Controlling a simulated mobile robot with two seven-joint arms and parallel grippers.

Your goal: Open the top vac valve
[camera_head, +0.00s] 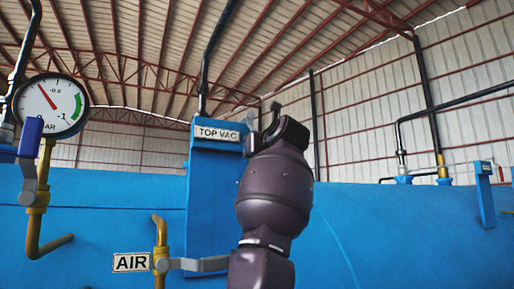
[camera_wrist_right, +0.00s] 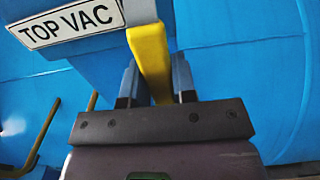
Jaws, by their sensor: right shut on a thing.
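The TOP VAC sign (camera_head: 217,134) is on an upright blue post (camera_head: 207,205) in the head view. The sign also shows at the upper left of the right wrist view (camera_wrist_right: 65,22). In that view, the yellow lever (camera_wrist_right: 148,52) of the top vac valve comes down beside the sign. My right gripper (camera_wrist_right: 155,88) is shut on this lever, with one finger on each side. In the head view my right arm stands in front of the post's right side and hides most of the valve and the fingers. My left gripper is in neither view.
A pressure gauge (camera_head: 50,106) and a brass valve with a blue handle (camera_head: 31,138) are at the left. The AIR sign (camera_head: 131,262) and a brass pipe (camera_head: 160,235) are low, near my right arm. The blue vessel (camera_head: 400,235) spans the background.

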